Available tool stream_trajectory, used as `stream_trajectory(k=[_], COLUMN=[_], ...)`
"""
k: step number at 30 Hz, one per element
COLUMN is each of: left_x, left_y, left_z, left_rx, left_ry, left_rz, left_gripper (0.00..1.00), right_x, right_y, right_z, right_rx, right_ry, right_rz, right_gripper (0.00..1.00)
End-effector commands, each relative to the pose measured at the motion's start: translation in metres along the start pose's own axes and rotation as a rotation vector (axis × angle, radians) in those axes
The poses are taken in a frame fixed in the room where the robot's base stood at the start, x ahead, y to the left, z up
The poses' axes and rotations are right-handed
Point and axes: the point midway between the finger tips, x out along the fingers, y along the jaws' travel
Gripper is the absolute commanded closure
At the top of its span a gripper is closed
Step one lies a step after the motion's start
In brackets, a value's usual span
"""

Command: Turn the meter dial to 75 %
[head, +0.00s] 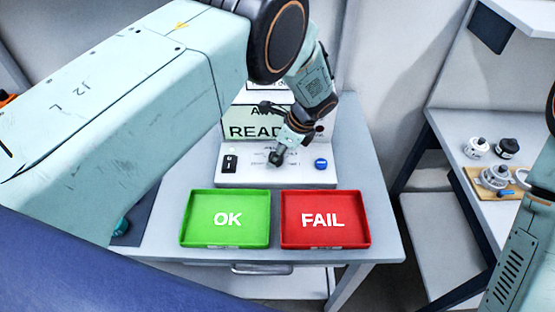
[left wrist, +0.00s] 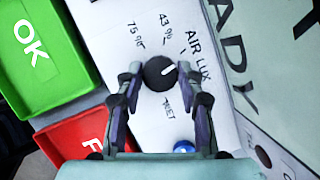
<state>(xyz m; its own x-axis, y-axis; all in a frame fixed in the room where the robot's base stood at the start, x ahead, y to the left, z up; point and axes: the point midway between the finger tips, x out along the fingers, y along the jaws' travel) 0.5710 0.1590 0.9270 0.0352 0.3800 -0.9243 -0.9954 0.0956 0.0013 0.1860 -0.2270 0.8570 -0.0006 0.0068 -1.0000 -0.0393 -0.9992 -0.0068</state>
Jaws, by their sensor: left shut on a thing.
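The meter dial (left wrist: 158,73) is a round black knob with a white pointer mark, on a white panel (left wrist: 225,118). In the left wrist view its mark points right and slightly up, away from the printed "75 %" and "43 %" labels above the knob. My left gripper (left wrist: 163,80) is shut on the dial, one finger on each side. In the head view my left gripper (head: 279,154) reaches down to the white meter box (head: 300,178) and largely hides the dial. My right gripper is out of view.
A blue button (head: 321,164) and a black switch (head: 230,163) flank the dial. A display (head: 247,131) reading "READY" stands behind. A green OK tray (head: 226,240) and red FAIL tray (head: 325,240) lie in front. A side table (head: 440,125) at right holds small parts.

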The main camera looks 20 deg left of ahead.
Motion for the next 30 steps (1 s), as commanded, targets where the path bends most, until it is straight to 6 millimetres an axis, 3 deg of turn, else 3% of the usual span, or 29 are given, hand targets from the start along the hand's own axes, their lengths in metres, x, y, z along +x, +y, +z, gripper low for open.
stream_trajectory(k=[3,15,30], left_x=[0.004,0.004,0.001], left_y=[-0.003,-0.004,-0.005], left_z=[-0.001,0.0,0.002], left_rx=[-0.106,-0.439,-0.675], left_ry=[0.0,0.001,0.001], left_rz=[0.039,0.178,0.277], left_gripper=[0.94,0.94,0.94], right_x=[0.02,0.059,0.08], right_y=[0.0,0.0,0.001], right_z=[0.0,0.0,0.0], right_rx=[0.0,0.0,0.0], right_ry=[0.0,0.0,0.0], right_rz=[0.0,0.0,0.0], right_gripper=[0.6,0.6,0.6])
